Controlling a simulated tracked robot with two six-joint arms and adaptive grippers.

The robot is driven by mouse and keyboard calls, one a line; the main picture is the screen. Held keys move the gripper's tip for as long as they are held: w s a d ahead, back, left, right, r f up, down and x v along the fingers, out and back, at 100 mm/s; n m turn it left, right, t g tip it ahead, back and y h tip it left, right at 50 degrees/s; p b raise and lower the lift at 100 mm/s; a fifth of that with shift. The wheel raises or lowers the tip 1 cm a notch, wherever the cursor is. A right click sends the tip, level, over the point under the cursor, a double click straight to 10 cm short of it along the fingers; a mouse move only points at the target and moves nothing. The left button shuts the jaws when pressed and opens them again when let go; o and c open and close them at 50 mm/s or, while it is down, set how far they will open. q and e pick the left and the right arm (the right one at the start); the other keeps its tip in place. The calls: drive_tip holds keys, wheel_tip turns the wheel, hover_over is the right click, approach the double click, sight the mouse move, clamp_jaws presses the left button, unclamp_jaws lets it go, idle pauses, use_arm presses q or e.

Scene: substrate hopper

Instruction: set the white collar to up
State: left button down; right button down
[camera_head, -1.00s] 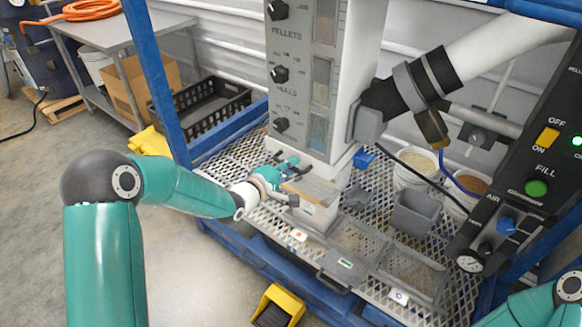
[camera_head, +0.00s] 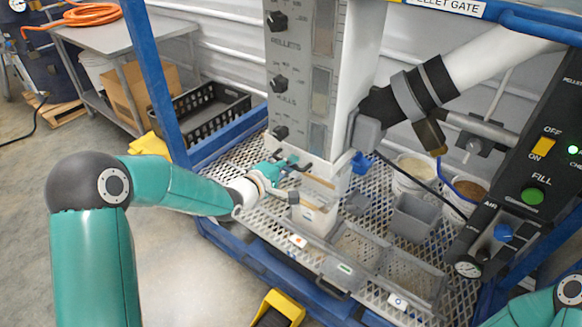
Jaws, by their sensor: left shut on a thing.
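The white collar (camera_head: 321,194) is a pale, square sleeve under the foot of the tall hopper column (camera_head: 291,110). Tan strips show above and below it, and a white box-like part (camera_head: 317,219) stands lower down. My left gripper (camera_head: 290,167), teal with dark fingers, comes in from the left and is shut at the collar's left side. Its fingers hide the exact contact. A grey round knob (camera_head: 293,197) shows just below the fingers. My right gripper is out of view; only part of the right arm shows at the lower right.
A control panel (camera_head: 530,180) stands at the right. Grey bins (camera_head: 412,218) and white buckets (camera_head: 415,172) stand on the mesh deck. A grey tray (camera_head: 360,245) lies in front of the column. Blue frame posts (camera_head: 165,80) border the left side.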

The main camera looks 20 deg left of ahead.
use_arm(q)
drive_tip(key=c, duration=1.3)
unclamp_jaws()
drive_tip(key=shift+r, duration=0.25)
drive_tip(key=shift+o, duration=0.5)
drive_tip(key=shift+f, duration=0.1)
drive_tip(key=v, duration=1.2)
drive_tip(key=shift+d, duration=0.15)
